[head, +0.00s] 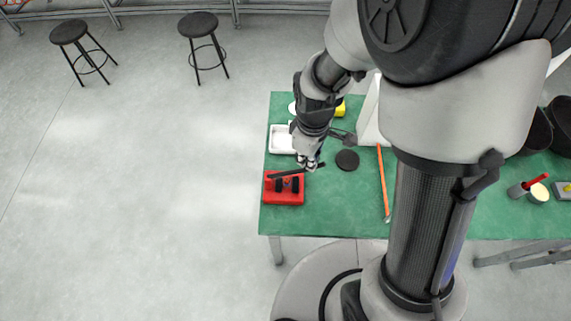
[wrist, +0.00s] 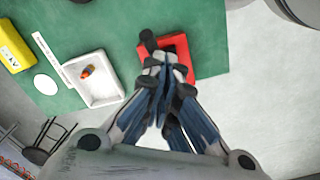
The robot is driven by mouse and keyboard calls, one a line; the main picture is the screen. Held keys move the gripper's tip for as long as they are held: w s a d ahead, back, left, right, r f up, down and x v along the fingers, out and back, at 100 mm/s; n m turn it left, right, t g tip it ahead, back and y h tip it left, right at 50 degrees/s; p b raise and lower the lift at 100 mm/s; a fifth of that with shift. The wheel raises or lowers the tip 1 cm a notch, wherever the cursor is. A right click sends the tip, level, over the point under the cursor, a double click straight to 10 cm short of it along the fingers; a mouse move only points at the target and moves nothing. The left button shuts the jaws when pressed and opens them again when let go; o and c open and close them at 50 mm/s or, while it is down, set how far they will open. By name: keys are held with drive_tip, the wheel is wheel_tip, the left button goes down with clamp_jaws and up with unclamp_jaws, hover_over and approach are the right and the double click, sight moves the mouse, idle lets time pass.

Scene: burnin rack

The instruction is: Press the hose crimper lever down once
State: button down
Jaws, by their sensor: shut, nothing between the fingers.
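The hose crimper is a red block (head: 284,199) with black parts on top, at the left front corner of the green table. Its black lever (head: 280,175) runs along the block's back side and out to the right, nearly level. My gripper (head: 309,164) is shut and empty, fingers pointing down, at the lever's right part. In the wrist view the shut fingertips (wrist: 164,62) overlap the crimper (wrist: 197,68) and hide part of it. A black knob-like end (wrist: 147,42) shows just beyond them. I cannot tell whether the fingers touch the lever.
A white tray (wrist: 103,91) holding a small orange item lies beside the crimper. A yellow box (wrist: 12,48) and a white disc (wrist: 46,84) are farther off. A black disc (head: 347,159) and an orange rod (head: 383,184) lie to the right.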

drive_tip(key=shift+f, duration=0.1)
drive_tip(key=shift+d+f+b, duration=0.75)
drive_tip(key=shift+f+b, duration=0.1)
drive_tip(key=shift+f, duration=0.35)
drive_tip(key=shift+d+f+b, duration=0.25)
drive_tip(key=shift+f+b, duration=0.3)
drive_tip(key=shift+d+f+b, duration=0.25)
drive_tip(key=shift+f+b, duration=0.25)
drive_tip(key=shift+f, duration=0.05)
wheel_tip(320, 180, up, 16)
drive_tip(key=p, duration=1.3)
drive_tip(key=shift+r, duration=0.2)
idle(0.3)
idle(0.4)
